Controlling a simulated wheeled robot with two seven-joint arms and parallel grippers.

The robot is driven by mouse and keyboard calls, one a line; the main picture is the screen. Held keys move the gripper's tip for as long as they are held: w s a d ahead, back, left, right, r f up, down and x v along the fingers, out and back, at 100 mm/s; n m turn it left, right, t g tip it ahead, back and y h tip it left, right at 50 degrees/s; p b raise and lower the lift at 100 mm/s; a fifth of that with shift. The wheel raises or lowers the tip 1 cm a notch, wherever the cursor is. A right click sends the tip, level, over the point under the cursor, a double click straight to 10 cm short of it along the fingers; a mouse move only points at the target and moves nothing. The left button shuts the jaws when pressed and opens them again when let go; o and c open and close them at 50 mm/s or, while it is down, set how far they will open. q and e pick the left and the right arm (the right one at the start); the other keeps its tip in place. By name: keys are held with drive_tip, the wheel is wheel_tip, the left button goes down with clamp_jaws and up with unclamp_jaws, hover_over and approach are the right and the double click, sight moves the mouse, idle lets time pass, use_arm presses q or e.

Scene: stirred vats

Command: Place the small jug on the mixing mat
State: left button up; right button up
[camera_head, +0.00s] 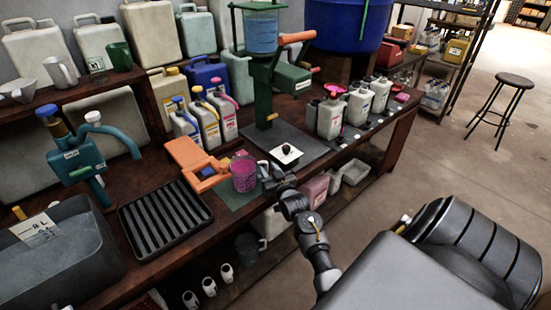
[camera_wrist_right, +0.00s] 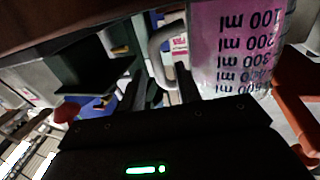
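The small jug (camera_head: 244,174) is clear with pink contents. In the head view it is upright at the green mat (camera_head: 238,199) on the bench; whether its base touches is unclear. A dark grey mat (camera_head: 312,144) lies behind it; I cannot tell which is the mixing mat. My right gripper (camera_head: 268,174) is at the jug's right side. In the right wrist view the jug (camera_wrist_right: 235,50) appears upside down, and its pale handle (camera_wrist_right: 158,50) lies between my right gripper's fingers (camera_wrist_right: 160,88), which stand apart with a gap. My left gripper is not in view.
A black ribbed tray (camera_head: 165,218) and grey basin (camera_head: 60,255) are left of the jug. A green stand (camera_head: 262,90) and several bottles (camera_head: 332,113) are farther back. The bench's front edge is close.

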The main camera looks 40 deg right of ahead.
drive_tip(key=v, duration=1)
drive_tip(key=shift+s, duration=0.25)
drive_tip(key=shift+a, duration=0.1)
